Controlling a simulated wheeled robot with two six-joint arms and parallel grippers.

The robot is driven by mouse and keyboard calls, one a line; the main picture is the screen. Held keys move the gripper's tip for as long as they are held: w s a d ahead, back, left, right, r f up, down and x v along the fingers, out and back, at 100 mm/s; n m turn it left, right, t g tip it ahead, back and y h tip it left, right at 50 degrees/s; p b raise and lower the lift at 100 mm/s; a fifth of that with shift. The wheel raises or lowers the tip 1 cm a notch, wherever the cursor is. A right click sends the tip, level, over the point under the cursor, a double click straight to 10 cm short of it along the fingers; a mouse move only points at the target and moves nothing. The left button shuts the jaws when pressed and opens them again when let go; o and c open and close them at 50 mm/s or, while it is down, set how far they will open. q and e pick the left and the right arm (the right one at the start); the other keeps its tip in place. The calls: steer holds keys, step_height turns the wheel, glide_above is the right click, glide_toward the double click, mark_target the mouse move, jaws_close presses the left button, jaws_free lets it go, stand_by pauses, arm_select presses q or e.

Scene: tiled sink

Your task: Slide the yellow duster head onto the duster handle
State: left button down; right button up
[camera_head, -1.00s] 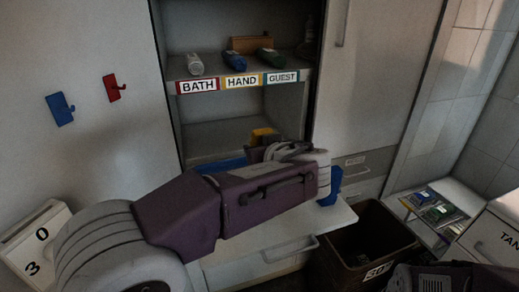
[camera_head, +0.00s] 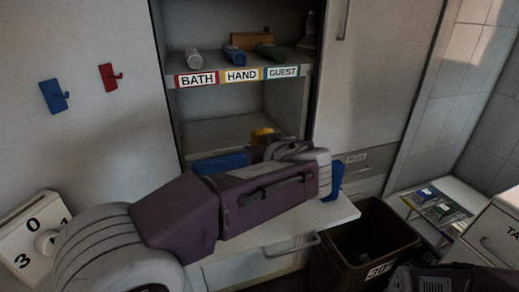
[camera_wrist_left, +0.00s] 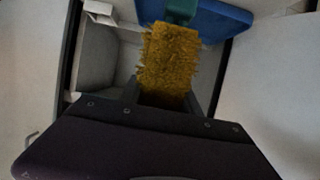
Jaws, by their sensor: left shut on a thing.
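The yellow duster head (camera_wrist_left: 168,62) is a fuzzy block held between the fingers of my left gripper (camera_wrist_left: 160,100) in the left wrist view. Its far end meets a teal piece (camera_wrist_left: 180,10) at the top edge; I cannot tell whether the two are joined or only overlap. In the head view, only a yellow bit (camera_head: 262,135) of the duster head shows above my left arm, whose wrist hides the gripper. I cannot clearly make out the duster handle. My right gripper is not in view; a dark part of my right arm shows at the lower right.
A blue piece (camera_head: 220,163) lies behind my left arm and also shows in the wrist view (camera_wrist_left: 222,22). The cabinet shelf (camera_head: 240,78) holds several items above labels. A brown bin (camera_head: 370,245) stands at right. Red and blue hooks (camera_head: 110,76) are on the left door.

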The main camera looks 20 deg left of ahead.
arm_select(q)
steer(key=shift+f+b, duration=0.5)
steer(key=shift+b, duration=0.05)
steer(key=c, duration=0.8)
jaws_free()
steer(key=shift+o, duration=0.2)
steer(key=v, duration=0.9)
steer(key=shift+p, duration=0.4)
